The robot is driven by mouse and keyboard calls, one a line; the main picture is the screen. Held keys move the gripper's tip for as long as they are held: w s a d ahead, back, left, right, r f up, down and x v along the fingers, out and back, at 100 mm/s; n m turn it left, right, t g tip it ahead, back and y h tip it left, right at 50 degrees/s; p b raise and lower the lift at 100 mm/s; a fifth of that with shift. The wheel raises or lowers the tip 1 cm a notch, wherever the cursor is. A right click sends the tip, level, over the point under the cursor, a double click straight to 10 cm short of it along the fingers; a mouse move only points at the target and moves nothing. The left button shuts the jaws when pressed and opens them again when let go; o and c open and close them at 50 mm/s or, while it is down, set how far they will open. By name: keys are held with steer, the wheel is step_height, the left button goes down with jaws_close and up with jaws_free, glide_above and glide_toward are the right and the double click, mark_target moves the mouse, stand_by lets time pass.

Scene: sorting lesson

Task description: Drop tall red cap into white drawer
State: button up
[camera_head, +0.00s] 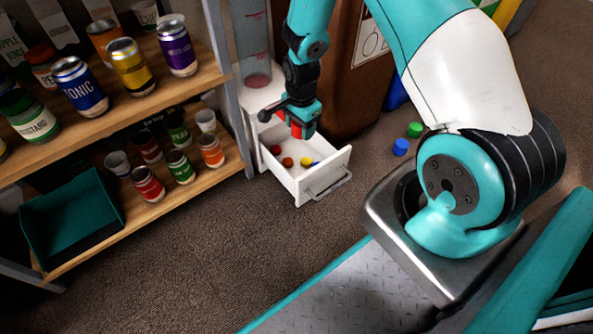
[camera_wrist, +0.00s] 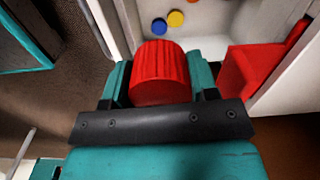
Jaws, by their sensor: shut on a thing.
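My gripper (camera_head: 299,122) is over the open white drawer (camera_head: 325,174), pointing down. In the wrist view my gripper (camera_wrist: 160,84) is shut on a ribbed red cap (camera_wrist: 160,66), one teal finger on each side of it. The cap also shows as a bit of red (camera_head: 306,131) under the gripper in the head view. The drawer floor (camera_wrist: 200,40) lies beyond the cap in the wrist view. Inside the drawer are a red cap (camera_head: 275,150), an orange cap (camera_head: 288,162), a yellow cap (camera_head: 306,161) and a partly hidden blue cap (camera_head: 315,163).
A green cap (camera_head: 415,129) and a blue cap (camera_head: 400,147) lie on the carpet right of the drawer. A shelf (camera_head: 105,113) with cans and jars stands left, with a teal bin (camera_head: 75,222) on its lower board. A brown bin (camera_head: 357,85) stands behind the drawer.

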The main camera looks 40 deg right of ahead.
steer(key=b, duration=1)
glide_above(300, 170)
steer(key=s+a, duration=0.2)
step_height(300, 170, down, 19)
steer(key=shift+s+d+r, duration=0.1)
steer(key=shift+s, duration=0.05)
steer(key=shift+f, duration=0.2)
steer(key=shift+f+b, duration=0.4)
steer(key=shift+f, duration=0.05)
steer(key=o, duration=0.6)
